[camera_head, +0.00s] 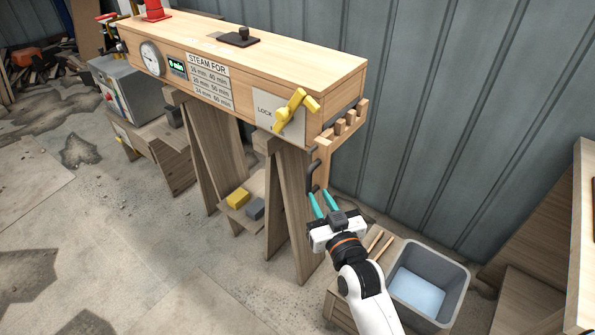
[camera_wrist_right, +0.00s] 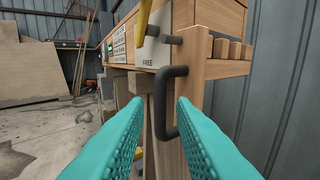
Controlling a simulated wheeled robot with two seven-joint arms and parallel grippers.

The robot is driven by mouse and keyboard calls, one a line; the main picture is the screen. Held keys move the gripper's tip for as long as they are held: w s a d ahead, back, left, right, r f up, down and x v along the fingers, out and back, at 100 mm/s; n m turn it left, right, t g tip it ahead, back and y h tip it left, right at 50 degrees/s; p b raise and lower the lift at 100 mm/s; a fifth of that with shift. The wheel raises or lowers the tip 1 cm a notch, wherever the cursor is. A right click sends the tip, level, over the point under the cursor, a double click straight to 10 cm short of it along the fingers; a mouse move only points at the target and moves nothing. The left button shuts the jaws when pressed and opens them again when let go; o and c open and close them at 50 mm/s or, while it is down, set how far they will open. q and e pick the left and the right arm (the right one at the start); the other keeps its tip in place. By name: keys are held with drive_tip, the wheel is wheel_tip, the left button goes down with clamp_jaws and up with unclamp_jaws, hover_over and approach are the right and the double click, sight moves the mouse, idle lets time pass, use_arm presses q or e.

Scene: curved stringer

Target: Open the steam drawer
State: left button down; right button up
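The steam box (camera_head: 240,55) is a long wooden chest on trestle legs, marked "STEAM FOR". At its right end is the drawer's upright front board (camera_head: 323,160), with a dark bent handle (camera_head: 312,172). The handle also shows in the right wrist view (camera_wrist_right: 160,105). A yellow lever (camera_head: 292,110) sits on a plate labelled "LOCK"; the wrist view shows "FREE" on this plate (camera_wrist_right: 153,50). My right gripper (camera_head: 322,203) is open, its teal fingers pointing at the handle, which appears between them in the wrist view, apparently ahead of the tips. My left gripper is out of view.
A grey bin (camera_head: 430,285) with pale blue contents stands to the right of my right arm, beside a low wooden stand with sticks (camera_head: 380,243). Yellow and grey blocks (camera_head: 238,198) lie on a shelf under the box. A corrugated wall (camera_head: 450,120) runs behind.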

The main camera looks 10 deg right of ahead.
sight(310, 180)
drive_tip(key=w, duration=0.9)
drive_tip(key=shift+w+a, duration=0.35)
drive_tip(key=shift+w, duration=0.05)
drive_tip(key=shift+c, duration=0.2)
clamp_jaws()
